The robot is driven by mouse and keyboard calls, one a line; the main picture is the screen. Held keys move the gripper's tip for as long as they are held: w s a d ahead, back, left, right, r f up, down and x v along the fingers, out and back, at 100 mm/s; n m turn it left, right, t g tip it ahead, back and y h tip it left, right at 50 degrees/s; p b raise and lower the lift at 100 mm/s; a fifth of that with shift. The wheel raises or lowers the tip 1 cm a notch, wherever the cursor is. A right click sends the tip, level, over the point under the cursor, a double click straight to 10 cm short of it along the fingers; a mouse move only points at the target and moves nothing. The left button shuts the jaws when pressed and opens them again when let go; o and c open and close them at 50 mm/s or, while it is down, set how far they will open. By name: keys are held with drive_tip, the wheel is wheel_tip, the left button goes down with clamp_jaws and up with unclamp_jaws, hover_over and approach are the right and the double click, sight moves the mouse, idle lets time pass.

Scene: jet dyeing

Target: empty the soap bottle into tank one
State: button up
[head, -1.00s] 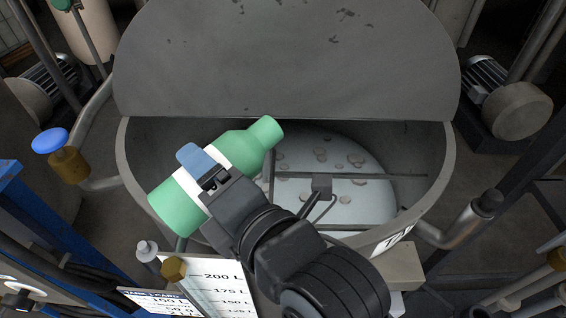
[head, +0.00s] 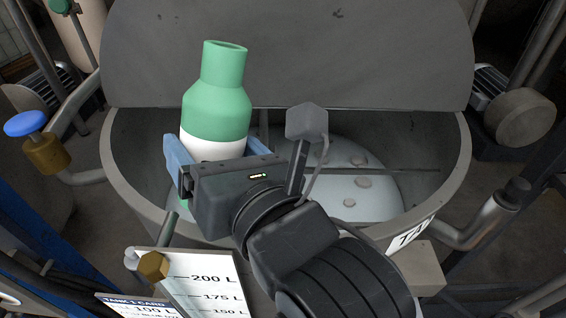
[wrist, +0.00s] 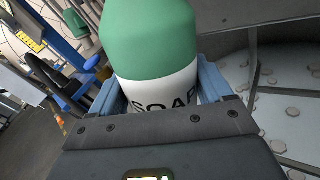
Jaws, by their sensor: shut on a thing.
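A green soap bottle (head: 217,105) with a white label band stands nearly upright, neck up, over the left part of the tank's opening. My gripper (head: 205,165) is shut on the bottle around its label, one blue finger on each side. In the wrist view the soap bottle (wrist: 150,50) fills the middle, with "SOAP" partly readable between the blue fingers. Tank one (head: 458,165) is a round grey vessel with its half lid raised at the back. Pale liquid (head: 375,200) with flat round bits shows inside. The bottle's base is partly hidden behind my gripper.
A white level scale (head: 205,285) and a tank card (head: 135,306) stand at the front left. A blue-handled valve (head: 26,124) is at the left. Pipes surround the tank, with one (head: 490,225) at the right. The raised lid (head: 380,60) stands behind the bottle.

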drive_tip(key=shift+r+n, duration=0.25)
drive_tip(key=shift+n, duration=0.25)
drive_tip(key=shift+n+b, duration=0.4)
drive_tip(key=b, duration=0.3)
drive_tip(key=shift+w+f, duration=0.1)
drive_tip(key=shift+f, duration=0.2)
drive_tip(key=b, duration=0.2)
drive_tip(key=shift+f+n+b, duration=0.25)
drive_tip(key=shift+n+b, duration=0.15)
drive_tip(key=b, duration=0.3)
drive_tip(key=shift+w+t+b, duration=0.15)
drive_tip(key=shift+t+b, duration=0.15)
drive_tip(key=shift+b, duration=0.1)
drive_tip(key=n+b, duration=0.1)
drive_tip(key=b, duration=0.3)
drive_tip(key=shift+f, duration=0.3)
drive_tip(key=shift+r, duration=0.1)
